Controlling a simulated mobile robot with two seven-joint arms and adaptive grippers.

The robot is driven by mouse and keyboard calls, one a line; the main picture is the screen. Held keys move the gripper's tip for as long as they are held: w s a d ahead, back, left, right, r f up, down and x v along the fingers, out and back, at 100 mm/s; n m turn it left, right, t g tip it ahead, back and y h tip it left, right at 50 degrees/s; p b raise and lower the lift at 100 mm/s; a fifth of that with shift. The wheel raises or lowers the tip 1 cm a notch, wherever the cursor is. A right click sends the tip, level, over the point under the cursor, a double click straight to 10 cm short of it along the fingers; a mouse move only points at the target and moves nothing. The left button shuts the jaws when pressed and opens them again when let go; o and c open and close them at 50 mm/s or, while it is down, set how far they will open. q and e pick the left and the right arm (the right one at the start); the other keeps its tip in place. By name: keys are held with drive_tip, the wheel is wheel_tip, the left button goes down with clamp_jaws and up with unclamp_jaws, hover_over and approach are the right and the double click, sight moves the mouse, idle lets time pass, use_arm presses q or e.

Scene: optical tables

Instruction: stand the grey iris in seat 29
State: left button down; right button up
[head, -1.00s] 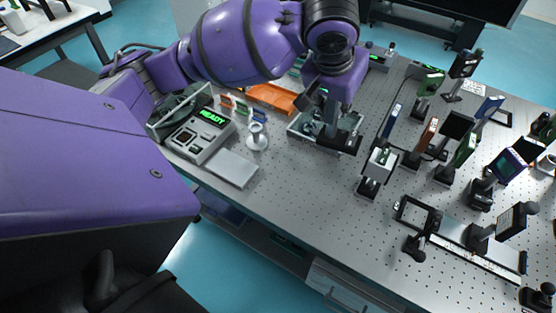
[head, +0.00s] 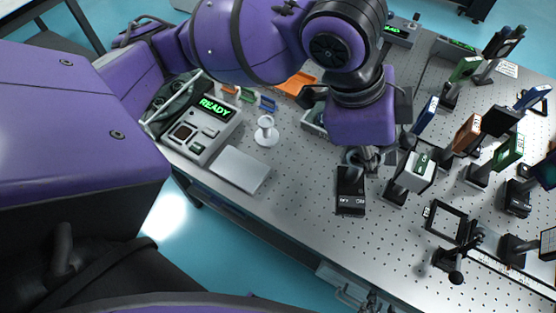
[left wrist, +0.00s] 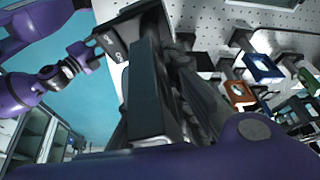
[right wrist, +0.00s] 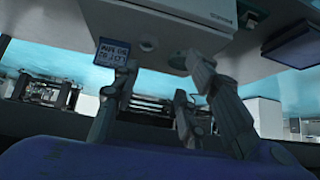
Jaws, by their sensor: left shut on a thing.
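My left gripper (head: 365,158) is shut on a dark mounted piece, taken to be the grey iris, by its upper part. Its black base (head: 350,192) with small white lettering hangs out below the gripper, and whether it touches the table is unclear. In the left wrist view the base (left wrist: 112,42) shows beyond the fingers, and the iris ring is hidden. My right gripper (right wrist: 160,95) has its fingers spread with nothing between them, low by the table's front edge. I cannot read a number 29 on any seat.
A white-faced mount (head: 416,168) stands close right of the held piece. Several coloured mounts stand farther right. A black square frame (head: 460,209) is at front right. A READY console (head: 196,132), grey plate (head: 241,169) and white spool-shaped stand (head: 266,131) are left. Perforated table is bare in front.

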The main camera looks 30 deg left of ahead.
sight(346, 172)
use_arm(q)
drive_tip(key=s+m, duration=0.1)
drive_tip(key=s+d+m, duration=0.1)
drive_tip(key=s+d+m+g, duration=0.1)
drive_tip(key=s, duration=0.1)
drive_tip(key=shift+d+r, duration=0.2)
drive_tip(key=shift+r, duration=0.1)
drive_tip(key=shift+s+f+m, duration=0.1)
drive_tip(key=shift+s+m, duration=0.3)
drive_tip(key=shift+m, duration=0.2)
drive_tip(key=shift+g, duration=0.3)
drive_tip(key=w+a+f, duration=0.1)
drive_tip(key=a, duration=0.1)
drive_tip(key=w+a+f, duration=0.1)
drive_tip(key=w+a, duration=0.1)
drive_tip(key=w+a+f+b, duration=0.1)
drive_tip(key=w+a+f, duration=0.1)
drive_tip(key=a, duration=0.1)
drive_tip(key=w+a+f+b, duration=0.1)
drive_tip(key=w+a+f, duration=0.2)
drive_tip(key=f, duration=0.5)
drive_tip(key=shift+a+f, duration=0.4)
drive_tip(key=shift+a, duration=0.1)
use_arm(e)
drive_tip(key=shift+s+d+f, duration=0.25)
drive_tip(key=shift+s+f, duration=0.05)
drive_tip(key=shift+f, duration=0.25)
drive_tip(key=shift+s+d+f, duration=0.25)
drive_tip(key=shift+f, duration=0.25)
